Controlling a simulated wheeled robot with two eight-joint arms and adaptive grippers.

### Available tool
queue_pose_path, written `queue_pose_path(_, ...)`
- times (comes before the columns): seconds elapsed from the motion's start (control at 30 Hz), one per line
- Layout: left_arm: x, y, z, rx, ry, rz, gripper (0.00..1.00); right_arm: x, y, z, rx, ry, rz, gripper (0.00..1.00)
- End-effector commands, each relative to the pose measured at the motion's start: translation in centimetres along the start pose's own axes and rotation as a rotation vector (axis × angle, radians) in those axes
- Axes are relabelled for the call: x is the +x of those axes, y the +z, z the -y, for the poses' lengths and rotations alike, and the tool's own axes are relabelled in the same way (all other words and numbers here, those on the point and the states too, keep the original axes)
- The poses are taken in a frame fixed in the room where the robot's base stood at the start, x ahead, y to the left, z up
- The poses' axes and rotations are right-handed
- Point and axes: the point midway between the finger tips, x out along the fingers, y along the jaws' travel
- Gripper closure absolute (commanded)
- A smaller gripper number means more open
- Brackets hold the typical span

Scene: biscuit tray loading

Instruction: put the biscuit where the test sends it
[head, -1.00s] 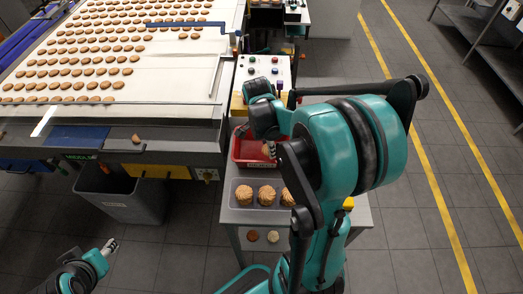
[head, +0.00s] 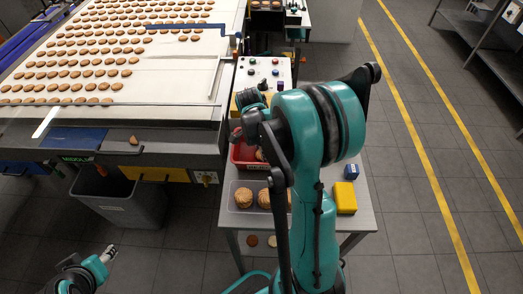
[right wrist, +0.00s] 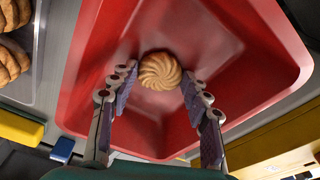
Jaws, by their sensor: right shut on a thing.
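A round golden biscuit with a swirled top (right wrist: 160,71) is between the fingers of my right gripper (right wrist: 158,75), which is shut on it over the red tray (right wrist: 88,75). I cannot tell whether the biscuit touches the tray floor. In the head view the red tray (head: 237,154) is partly hidden behind my right arm, and the right fingers are hidden too. My left gripper (head: 108,253) is at the lower left, away from the tables and apparently empty; its finger opening is too small to judge.
A clear tray of biscuits (head: 234,202) stands in front of the red tray. A yellow block (head: 345,197) and a small blue block (head: 352,171) are on the right side. A button panel (head: 262,72) is behind. A grey bin (head: 120,200) stands below the biscuit conveyor (head: 185,75).

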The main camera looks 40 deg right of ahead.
Motion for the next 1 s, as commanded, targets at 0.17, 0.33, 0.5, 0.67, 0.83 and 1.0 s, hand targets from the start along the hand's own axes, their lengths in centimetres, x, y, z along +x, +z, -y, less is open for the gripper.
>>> queue_pose_path(0.17, 0.1, 0.1, 0.0, 0.000, 0.000, 0.000, 0.55, 0.1, 0.0, 0.0, 0.000, 0.000, 0.000, 0.31)
queue_pose_path(0.33, 0.1, 0.1, 0.0, 0.000, 0.000, 0.000, 0.55, 0.1, 0.0, 0.0, 0.000, 0.000, 0.000, 0.31)
queue_pose_path(0.5, -0.4, -0.2, 0.0, 0.000, 0.000, 0.000, 0.55, -0.5, -0.1, 0.0, 0.000, 0.000, 0.000, 0.31)
queue_pose_path(0.67, -1.1, -0.8, 0.0, 0.000, 0.000, 0.000, 0.55, -3.3, -0.1, 0.0, -0.001, 0.000, 0.000, 0.31)
queue_pose_path(0.83, -2.0, -1.4, 0.0, 0.000, 0.000, 0.000, 0.55, -7.3, -0.1, 0.0, -0.001, 0.000, 0.000, 0.31)
queue_pose_path(1.0, -2.7, -1.9, 0.0, 0.000, 0.000, 0.000, 0.55, -10.4, -0.1, 0.0, -0.001, 0.000, 0.000, 0.31)
